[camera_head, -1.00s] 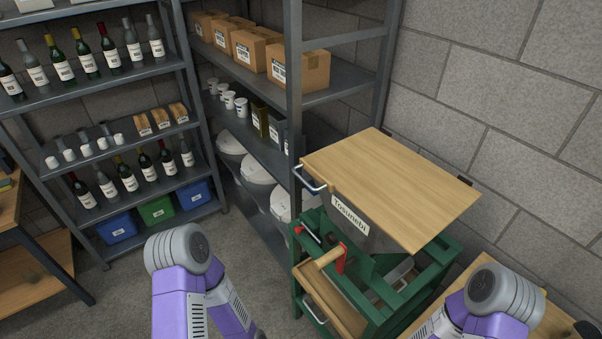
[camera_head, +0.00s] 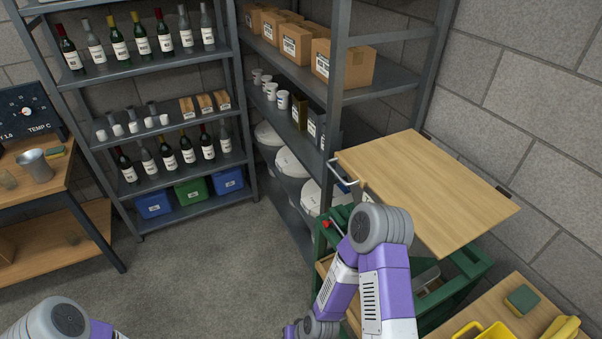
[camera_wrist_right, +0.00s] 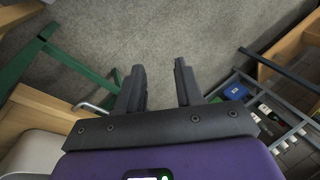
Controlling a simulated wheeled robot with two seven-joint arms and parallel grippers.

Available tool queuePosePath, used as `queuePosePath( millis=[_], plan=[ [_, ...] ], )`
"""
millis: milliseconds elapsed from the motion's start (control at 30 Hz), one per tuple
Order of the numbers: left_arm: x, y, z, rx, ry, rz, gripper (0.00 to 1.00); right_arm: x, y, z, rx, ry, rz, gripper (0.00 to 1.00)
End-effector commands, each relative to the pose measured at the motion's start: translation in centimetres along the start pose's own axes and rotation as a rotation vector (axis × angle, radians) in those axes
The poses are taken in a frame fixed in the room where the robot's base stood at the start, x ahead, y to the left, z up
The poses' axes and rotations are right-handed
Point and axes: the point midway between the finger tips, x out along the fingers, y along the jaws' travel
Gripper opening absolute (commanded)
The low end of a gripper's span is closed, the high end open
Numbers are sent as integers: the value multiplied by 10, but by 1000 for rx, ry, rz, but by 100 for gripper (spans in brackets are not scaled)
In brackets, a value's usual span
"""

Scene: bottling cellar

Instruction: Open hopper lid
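The hopper's wooden lid (camera_head: 430,190) lies flat on top of the green-framed machine (camera_head: 465,265) in the head view. A metal bar handle (camera_head: 341,172) sticks out at its left corner. My right arm stands in front of the machine and hides its front and nameplate. My right gripper (camera_wrist_right: 161,70) is open and empty in the right wrist view, above the floor. A green frame beam and a short metal bar (camera_wrist_right: 88,107) show left of its fingers; I cannot tell which handle the bar is. My left gripper is out of view; only part of that arm shows.
Shelving with bottles and bins (camera_head: 155,204) stands at the back left, and a second rack with cardboard boxes (camera_head: 342,64) adjoins the machine. A wooden table with a yellow container (camera_head: 484,331) is at the lower right. Floor (camera_head: 220,270) is clear left of the machine.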

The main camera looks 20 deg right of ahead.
Motion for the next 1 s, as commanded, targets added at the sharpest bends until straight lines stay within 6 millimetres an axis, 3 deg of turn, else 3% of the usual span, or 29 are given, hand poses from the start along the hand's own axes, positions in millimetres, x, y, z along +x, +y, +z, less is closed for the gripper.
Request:
queuePosePath(
  millis=[33, 67, 100, 167, 200, 233, 333, 400, 500, 600, 767, 1000],
  plan=[
    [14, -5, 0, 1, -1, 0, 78, 1, -5, -42, 64, 139, -20, 36],
    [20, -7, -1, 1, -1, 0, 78, -3, -10, -68, 112, 232, -37, 36],
    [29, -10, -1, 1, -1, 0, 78, -15, -16, -108, 185, 372, -65, 36],
    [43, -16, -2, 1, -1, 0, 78, -45, -24, -166, 306, 594, -124, 36],
    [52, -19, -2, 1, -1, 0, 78, -72, -28, -201, 391, 741, -172, 36],
    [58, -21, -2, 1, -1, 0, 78, -94, -30, -223, 452, 848, -212, 36],
    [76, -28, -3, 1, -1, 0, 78, -176, -33, -274, 639, 1169, -356, 36],
    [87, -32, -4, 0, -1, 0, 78, -231, -31, -290, 749, 1352, -457, 36],
    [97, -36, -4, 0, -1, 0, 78, -292, -26, -294, 867, 1545, -579, 36],
    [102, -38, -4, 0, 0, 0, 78, -328, -21, -290, 937, 1656, -654, 36],
    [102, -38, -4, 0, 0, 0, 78, -348, -16, -297, 974, 1711, -691, 36],
    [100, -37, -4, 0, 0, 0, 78, -354, -6, -333, 972, 1710, -689, 36]
  ],
)
